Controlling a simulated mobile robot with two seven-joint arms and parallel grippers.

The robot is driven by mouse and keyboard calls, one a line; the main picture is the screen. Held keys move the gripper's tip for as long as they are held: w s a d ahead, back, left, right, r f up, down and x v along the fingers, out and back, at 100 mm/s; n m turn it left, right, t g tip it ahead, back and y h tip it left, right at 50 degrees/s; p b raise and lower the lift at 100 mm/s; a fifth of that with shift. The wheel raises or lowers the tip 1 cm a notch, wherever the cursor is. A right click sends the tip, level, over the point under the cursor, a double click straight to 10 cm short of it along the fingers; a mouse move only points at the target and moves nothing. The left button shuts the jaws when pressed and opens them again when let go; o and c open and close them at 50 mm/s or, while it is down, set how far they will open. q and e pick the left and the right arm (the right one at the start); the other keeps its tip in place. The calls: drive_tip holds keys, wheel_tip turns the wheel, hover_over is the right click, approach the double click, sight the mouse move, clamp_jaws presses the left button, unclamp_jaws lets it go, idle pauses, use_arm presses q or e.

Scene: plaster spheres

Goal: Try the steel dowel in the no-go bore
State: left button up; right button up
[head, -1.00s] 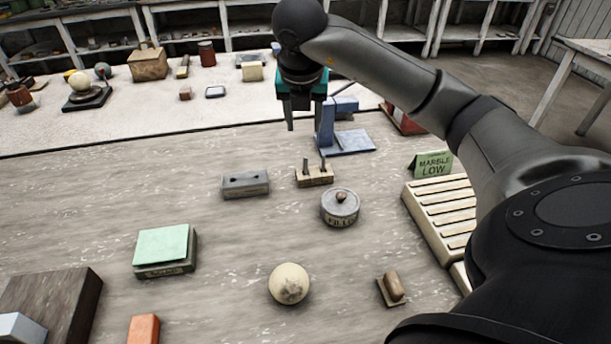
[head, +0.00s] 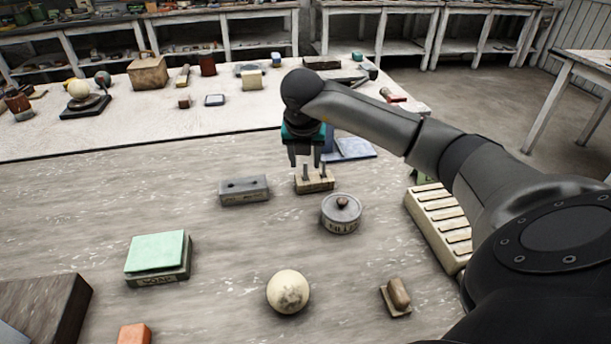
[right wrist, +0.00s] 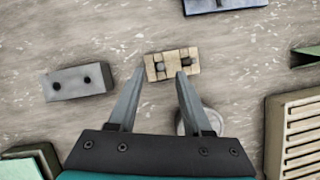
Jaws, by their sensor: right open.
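A small wooden block (head: 314,186) stands mid-table with two dark upright pins in it, a left pin (head: 305,171) and a right pin (head: 323,170). I cannot tell by look which is the steel dowel. The block also shows in the right wrist view (right wrist: 172,74). A grey block with two dark bores (head: 244,190) lies left of it; it also shows in the right wrist view (right wrist: 78,92). No readable mark shows which bore is no-go. My right gripper (head: 305,163) is open and empty, pointing down above the wooden block. My left gripper is out of view.
A round grey lidded tin (head: 341,221) stands just in front of the wooden block. A blue stand (head: 352,149) is behind it. A slatted rack (head: 438,225) lies right, under my arm. A pale ball (head: 288,291) and a green-topped box (head: 157,252) are nearer. The table between is clear.

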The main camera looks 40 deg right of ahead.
sight(306, 169)
drive_tip(key=x, duration=0.3)
drive_tip(key=shift+s, duration=0.15)
drive_tip(key=shift+f+b, duration=0.35)
drive_tip(key=shift+f, duration=0.05)
drive_tip(key=shift+d+f, duration=0.1)
drive_tip(key=c, duration=0.5)
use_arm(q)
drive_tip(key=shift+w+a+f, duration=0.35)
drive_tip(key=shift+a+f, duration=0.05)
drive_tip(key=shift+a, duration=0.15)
use_arm(e)
clamp_jaws()
